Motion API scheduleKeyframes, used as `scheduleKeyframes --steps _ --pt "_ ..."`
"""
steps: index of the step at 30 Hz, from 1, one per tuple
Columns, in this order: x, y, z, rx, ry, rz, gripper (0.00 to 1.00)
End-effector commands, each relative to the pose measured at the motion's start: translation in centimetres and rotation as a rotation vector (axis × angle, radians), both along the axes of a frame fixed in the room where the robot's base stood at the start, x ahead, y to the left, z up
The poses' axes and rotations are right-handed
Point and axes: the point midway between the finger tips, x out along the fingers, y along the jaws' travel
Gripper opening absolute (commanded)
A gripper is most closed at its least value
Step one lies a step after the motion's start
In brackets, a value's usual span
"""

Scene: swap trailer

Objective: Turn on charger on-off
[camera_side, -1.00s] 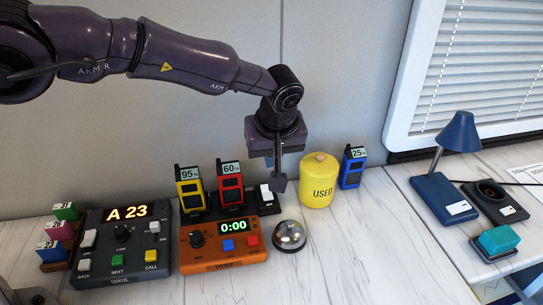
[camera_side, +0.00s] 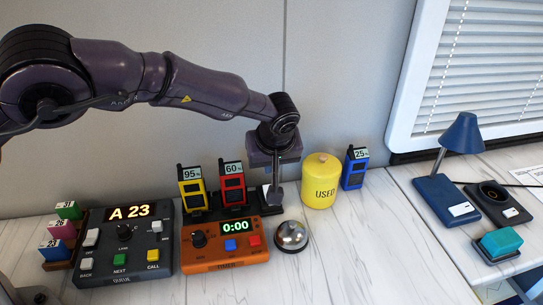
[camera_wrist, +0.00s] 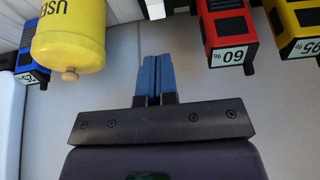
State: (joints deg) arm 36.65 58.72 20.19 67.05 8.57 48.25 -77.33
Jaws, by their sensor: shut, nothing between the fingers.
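The charger (camera_side: 213,212) is a black base behind the orange timer, holding a yellow handset (camera_side: 192,187) marked 95% and a red handset (camera_side: 232,183) marked 60%. Its white on-off switch (camera_side: 266,190) is at the right end, partly hidden by my gripper. The switch also shows at the top of the wrist view (camera_wrist: 155,8). My gripper (camera_side: 277,203) is shut and empty, pointing down right beside the switch. I cannot tell whether it touches the switch. In the wrist view its blue fingers (camera_wrist: 153,75) are together.
The yellow USED canister (camera_side: 320,182) stands close to the right of my gripper, with a blue handset (camera_side: 354,168) marked 25% behind. A silver bell (camera_side: 291,236) and the orange timer (camera_side: 222,255) are in front. The queue box (camera_side: 124,247) is at left.

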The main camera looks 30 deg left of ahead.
Motion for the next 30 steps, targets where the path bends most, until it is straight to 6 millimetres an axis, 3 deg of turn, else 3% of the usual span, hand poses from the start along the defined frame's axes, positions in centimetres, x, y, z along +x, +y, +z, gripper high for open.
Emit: scheduleKeyframes --steps 6,12,30 --pt "1.4 1.5 -4.4 0.001 0.003 0.001 0.00" --pt "2.1 2.2 -7.1 0.000 0.001 0.001 0.00" --pt "2.6 2.6 -8.4 -0.015 0.015 0.003 0.00"
